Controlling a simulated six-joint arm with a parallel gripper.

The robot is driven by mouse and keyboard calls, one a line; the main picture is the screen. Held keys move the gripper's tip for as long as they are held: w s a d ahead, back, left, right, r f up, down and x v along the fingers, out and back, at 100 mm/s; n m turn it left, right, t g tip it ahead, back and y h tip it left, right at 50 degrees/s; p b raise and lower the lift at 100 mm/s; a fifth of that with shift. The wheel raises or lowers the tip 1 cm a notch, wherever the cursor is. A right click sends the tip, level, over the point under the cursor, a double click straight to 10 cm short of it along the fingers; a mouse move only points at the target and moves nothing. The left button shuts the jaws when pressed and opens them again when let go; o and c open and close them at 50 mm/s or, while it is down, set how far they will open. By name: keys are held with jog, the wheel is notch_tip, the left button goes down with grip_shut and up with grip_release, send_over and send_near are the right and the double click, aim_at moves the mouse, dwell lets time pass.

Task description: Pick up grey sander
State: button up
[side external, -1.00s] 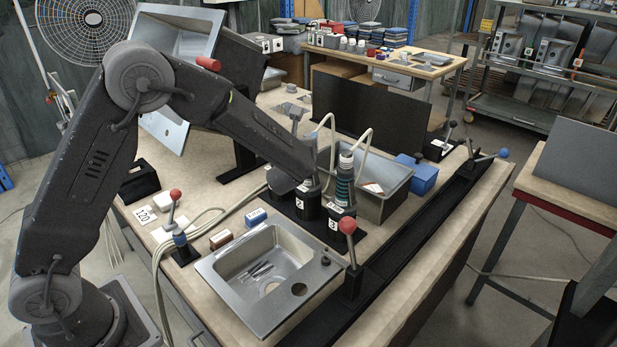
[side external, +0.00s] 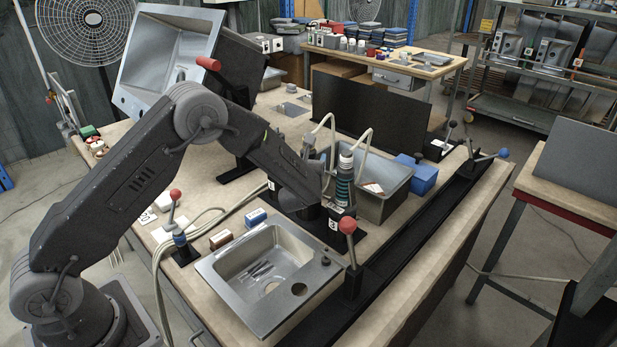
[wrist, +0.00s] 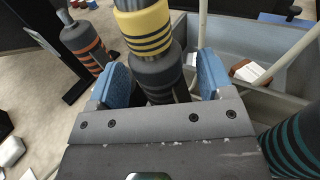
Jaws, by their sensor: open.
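My gripper (wrist: 164,76) is open, its two blue-padded fingers on either side of a dark grey tool with yellow bands (wrist: 148,35). The tool stands between the fingers; whether they touch it I cannot tell. A grey tool with orange bands (wrist: 86,45) stands to the left in the wrist view. A teal-banded tool (wrist: 292,148) is at the lower right; it also shows upright in the side view (side external: 344,185) in a black holder. No label shows which tool is the grey sander. In the side view my arm hides the fingers and most of the yellow-banded tool.
A grey bin (side external: 388,200) stands behind the tools, with pale hoses beside them. A steel sink (side external: 215,268) lies in front. A red-knobbed clamp (side external: 348,228) stands close on the right. A blue box (side external: 423,180) is farther right.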

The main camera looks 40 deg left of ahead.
jog(key=shift+w+a, duration=0.3)
jog(key=shift+w, duration=0.1)
jog(key=c, duration=1.2)
jog(key=shift+r, duration=0.15)
jog(key=shift+c, duration=0.4)
notch_tip(320, 180, up, 10)
